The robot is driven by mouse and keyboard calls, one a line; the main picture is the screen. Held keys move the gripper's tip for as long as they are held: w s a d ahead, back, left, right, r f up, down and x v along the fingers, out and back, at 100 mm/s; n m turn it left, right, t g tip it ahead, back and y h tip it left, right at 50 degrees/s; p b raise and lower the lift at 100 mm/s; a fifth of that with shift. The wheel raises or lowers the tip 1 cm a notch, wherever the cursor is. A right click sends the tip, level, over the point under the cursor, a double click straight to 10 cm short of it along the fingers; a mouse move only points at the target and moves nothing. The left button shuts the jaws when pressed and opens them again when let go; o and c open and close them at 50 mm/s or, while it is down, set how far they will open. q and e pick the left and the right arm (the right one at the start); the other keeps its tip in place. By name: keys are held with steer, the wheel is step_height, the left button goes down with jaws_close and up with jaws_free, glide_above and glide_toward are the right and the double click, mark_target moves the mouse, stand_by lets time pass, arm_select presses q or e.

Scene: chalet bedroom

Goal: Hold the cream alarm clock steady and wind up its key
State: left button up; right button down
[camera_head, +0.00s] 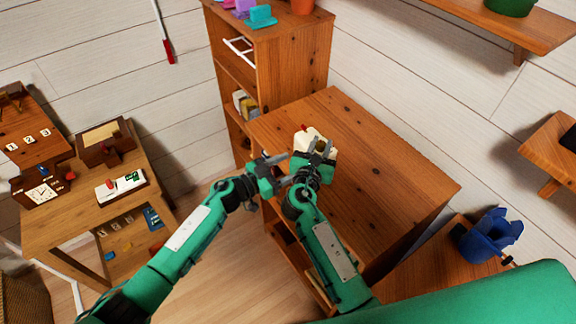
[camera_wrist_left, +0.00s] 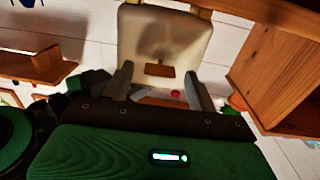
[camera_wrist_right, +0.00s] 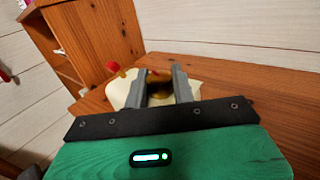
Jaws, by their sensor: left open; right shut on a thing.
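The cream alarm clock (camera_head: 312,138) is on the wooden cabinet top near its left corner. My right gripper (camera_head: 320,151) is shut on the clock from the near side; its fingers also show against the cream body in the right wrist view (camera_wrist_right: 160,78). My left gripper (camera_head: 279,170) is open, just left of the clock. In the left wrist view, the cream clock back (camera_wrist_left: 190,45) faces me, and the small brown key (camera_wrist_left: 158,70) appears between the open fingertips, apart from both. The clock's face is hidden.
The cabinet top (camera_head: 380,170) is clear to the right of the clock. A tall shelf (camera_head: 290,60) stands behind it. A desk (camera_head: 60,225) with boxes is at the left. A blue pot-like object (camera_head: 487,235) sits at the right.

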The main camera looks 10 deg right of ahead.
arm_select(q)
steer(key=shift+w+d, duration=0.1)
steer(key=shift+d, duration=0.15)
steer(key=c, duration=1)
